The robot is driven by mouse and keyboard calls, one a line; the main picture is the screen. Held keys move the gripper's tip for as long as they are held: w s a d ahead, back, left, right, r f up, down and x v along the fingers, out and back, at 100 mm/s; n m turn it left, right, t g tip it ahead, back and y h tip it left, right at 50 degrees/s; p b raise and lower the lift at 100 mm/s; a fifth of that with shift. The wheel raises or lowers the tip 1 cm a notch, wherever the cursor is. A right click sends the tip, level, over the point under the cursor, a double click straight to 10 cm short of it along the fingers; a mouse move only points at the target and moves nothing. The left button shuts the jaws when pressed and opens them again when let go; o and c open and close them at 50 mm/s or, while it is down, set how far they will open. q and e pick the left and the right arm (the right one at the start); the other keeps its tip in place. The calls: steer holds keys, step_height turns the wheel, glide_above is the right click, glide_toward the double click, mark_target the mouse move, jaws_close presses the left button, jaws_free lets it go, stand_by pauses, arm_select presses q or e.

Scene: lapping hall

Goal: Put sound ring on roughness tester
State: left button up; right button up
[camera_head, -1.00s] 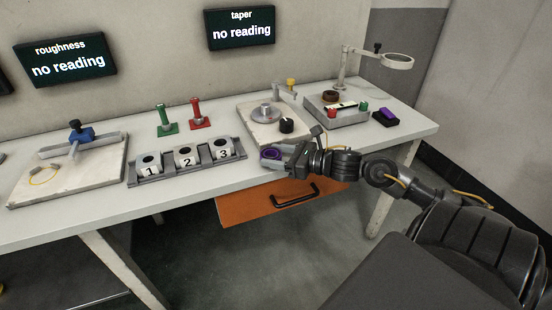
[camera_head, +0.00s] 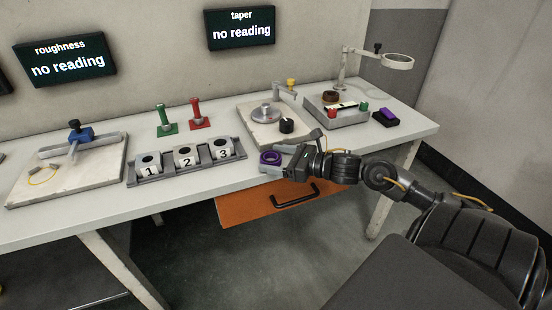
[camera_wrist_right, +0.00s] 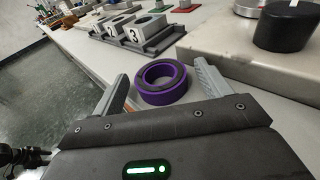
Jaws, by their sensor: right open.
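A purple ring (camera_head: 270,158) lies flat near the table's front edge, right of the numbered blocks. In the right wrist view the ring (camera_wrist_right: 163,83) lies between the two spread fingers, with gaps on both sides. My right gripper (camera_head: 280,163) is open beside it, coming from the right; its fingers also show in the wrist view (camera_wrist_right: 160,70). The roughness tester (camera_head: 22,190), a pale plate with a blue clamp and grey bar, is at the table's left under the roughness screen (camera_head: 66,60), which reads "no reading". I cannot tell whether the ring is sound. My left gripper is out of view.
A grey rack (camera_head: 145,182) with white blocks numbered 1 to 3 stands between ring and tester. Green (camera_head: 166,128) and red (camera_head: 196,124) posts stand behind it. A pale plate (camera_head: 258,136) with a black knob is behind the ring. An orange drawer (camera_head: 240,208) hangs below.

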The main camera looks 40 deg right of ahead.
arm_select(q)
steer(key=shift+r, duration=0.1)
arm_select(e)
steer(key=shift+r+p, duration=0.1)
steer(key=shift+p, duration=0.2)
steer(key=shift+s+d+f, duration=0.15)
steer(key=shift+s+f, duration=0.05)
steer(key=shift+s, duration=0.05)
steer(key=v, duration=1)
steer(key=shift+f, duration=0.25)
steer(key=shift+s, duration=0.1)
steer(key=shift+c, duration=1.1)
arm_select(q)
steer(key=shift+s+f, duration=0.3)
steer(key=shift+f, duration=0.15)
arm_select(e)
steer(key=shift+s, duration=0.1)
